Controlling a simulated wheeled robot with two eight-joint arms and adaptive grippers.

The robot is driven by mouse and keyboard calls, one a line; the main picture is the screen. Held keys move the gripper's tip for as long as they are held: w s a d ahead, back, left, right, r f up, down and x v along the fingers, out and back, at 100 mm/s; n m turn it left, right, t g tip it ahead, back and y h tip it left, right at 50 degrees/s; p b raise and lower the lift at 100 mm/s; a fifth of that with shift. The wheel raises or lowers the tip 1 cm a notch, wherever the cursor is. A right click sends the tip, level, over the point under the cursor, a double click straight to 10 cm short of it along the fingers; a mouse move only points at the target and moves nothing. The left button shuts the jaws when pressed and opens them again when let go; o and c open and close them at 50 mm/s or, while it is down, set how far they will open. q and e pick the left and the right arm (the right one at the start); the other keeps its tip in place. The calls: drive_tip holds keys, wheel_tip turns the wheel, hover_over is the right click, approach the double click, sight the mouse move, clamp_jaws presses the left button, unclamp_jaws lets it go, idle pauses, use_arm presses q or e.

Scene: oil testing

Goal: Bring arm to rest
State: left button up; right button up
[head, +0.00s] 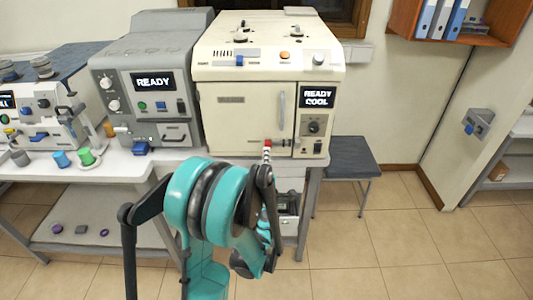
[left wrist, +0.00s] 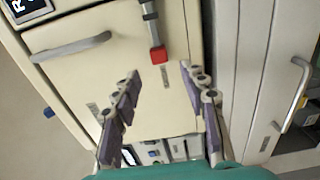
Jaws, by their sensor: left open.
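My left arm rises in front of the cream oven (head: 225,115) in the head view. My left gripper (left wrist: 160,72) shows clearly in the left wrist view, with its two fingers spread and nothing between them. It faces the front of the cream oven (left wrist: 95,65). A rod with a red end (left wrist: 157,54) lies just beyond the fingertips, apparently apart from them. The red end (head: 267,144) also shows above my arm in the head view. The oven door is shut and its display reads READY COOL. My right gripper is in neither view.
A grey machine (head: 145,85) reading READY stands left of the oven, with a white machine (head: 38,110) farther left. Blue and green containers (head: 87,156) stand near the bench edge. A dark stool (head: 350,157) stands right of the bench. Tiled floor (head: 400,230) is open at right.

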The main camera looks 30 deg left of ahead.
use_arm(q)
drive_tip(key=shift+s+d, duration=0.2)
drive_tip(key=shift+s, duration=0.15)
drive_tip(key=w+d+r+m+t+h, duration=0.1)
drive_tip(key=d+r+m+h, duration=0.3)
drive_tip(key=d+m, duration=0.15)
drive_tip(key=d+r+m+t+h, duration=0.25)
drive_tip(key=d+m+h, duration=0.2)
drive_tip(key=d, duration=0.25)
drive_tip(key=s+d+m+g+h, duration=0.3)
drive_tip(key=s+d+m, duration=0.1)
drive_tip(key=d+m, duration=0.3)
drive_tip(key=s+f+m+g+y, duration=0.1)
drive_tip(key=s+f+m+g, duration=0.2)
drive_tip(key=s, duration=0.6)
drive_tip(key=s+f+m+g+y, duration=0.1)
drive_tip(key=s+f+m+g, duration=0.3)
drive_tip(key=s, duration=0.5)
wheel_tip(320, 180, down, 2)
drive_tip(key=shift+s+a+f+g, duration=0.15)
drive_tip(key=shift+s+a+g, duration=0.15)
drive_tip(key=shift+g, duration=0.55)
